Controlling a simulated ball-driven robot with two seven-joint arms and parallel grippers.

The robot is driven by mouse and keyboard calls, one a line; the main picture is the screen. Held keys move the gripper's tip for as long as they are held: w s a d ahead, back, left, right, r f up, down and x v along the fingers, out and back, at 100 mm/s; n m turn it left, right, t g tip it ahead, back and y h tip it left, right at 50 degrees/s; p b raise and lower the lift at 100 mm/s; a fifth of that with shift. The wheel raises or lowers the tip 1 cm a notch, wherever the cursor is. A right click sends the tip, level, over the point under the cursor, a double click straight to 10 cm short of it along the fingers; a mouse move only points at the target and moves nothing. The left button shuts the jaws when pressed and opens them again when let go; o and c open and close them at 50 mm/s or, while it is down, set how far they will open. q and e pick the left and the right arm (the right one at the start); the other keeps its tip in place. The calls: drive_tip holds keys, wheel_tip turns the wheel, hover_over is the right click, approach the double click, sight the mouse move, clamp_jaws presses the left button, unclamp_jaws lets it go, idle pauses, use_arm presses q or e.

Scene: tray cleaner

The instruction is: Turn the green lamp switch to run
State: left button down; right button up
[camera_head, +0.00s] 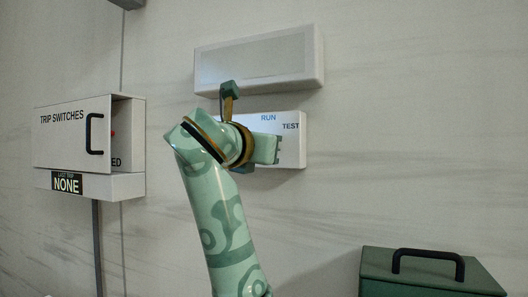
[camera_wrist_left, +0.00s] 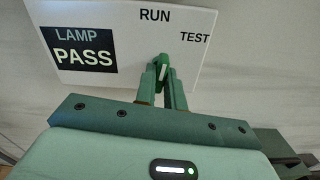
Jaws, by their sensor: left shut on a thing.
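The green lamp switch (camera_wrist_left: 163,62) is a small green knob with a pale mark, on a white panel (camera_wrist_left: 120,25) lettered RUN and TEST. The knob leans slightly; I cannot tell exactly which word it points to. My left gripper (camera_wrist_left: 163,79) is shut on the knob, one finger on each side. A black display (camera_wrist_left: 83,50) on the panel reads LAMP PASS. In the head view the panel (camera_head: 292,156) is partly behind my left gripper (camera_head: 276,150), which hides the knob there. My right gripper is not in view.
A blank white box (camera_head: 258,60) is mounted just above the panel. A TRIP SWITCHES box (camera_head: 72,145) with a black handle hangs at the left, above a NONE display (camera_head: 67,184). A green case (camera_head: 425,274) with a black handle stands at lower right.

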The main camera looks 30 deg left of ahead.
use_arm(q)
drive_tip(key=shift+n, duration=0.8)
drive_tip(key=c, duration=1.5)
unclamp_jaws()
drive_tip(key=shift+d+b, duration=0.15)
drive_tip(key=shift+b, duration=0.15)
